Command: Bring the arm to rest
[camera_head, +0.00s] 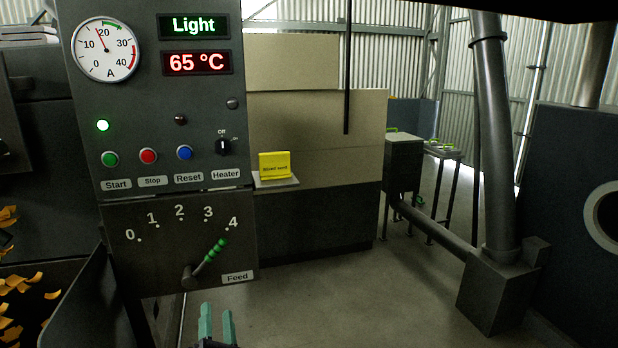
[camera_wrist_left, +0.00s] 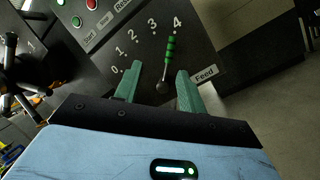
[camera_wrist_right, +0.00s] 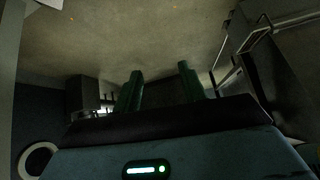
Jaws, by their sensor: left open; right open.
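My left gripper (camera_head: 217,322) shows at the bottom of the head view, below the feed lever, with its two green fingers apart and nothing between them. In the left wrist view its fingers (camera_wrist_left: 157,90) point at the lever panel. The feed lever (camera_head: 208,260) with a green grip points up and right toward the 4 mark; it also shows in the left wrist view (camera_wrist_left: 168,62), apart from the fingers. My right gripper (camera_wrist_right: 159,85) shows only in the right wrist view, open and empty, with floor and dark equipment beyond it.
The control panel (camera_head: 150,120) stands at the left with a gauge, a green lamp, buttons and a display reading 65 °C. A yellow block (camera_head: 274,165) sits on a small shelf. A thick pipe (camera_head: 493,140) and dark machine (camera_head: 570,200) stand at the right. The middle floor is clear.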

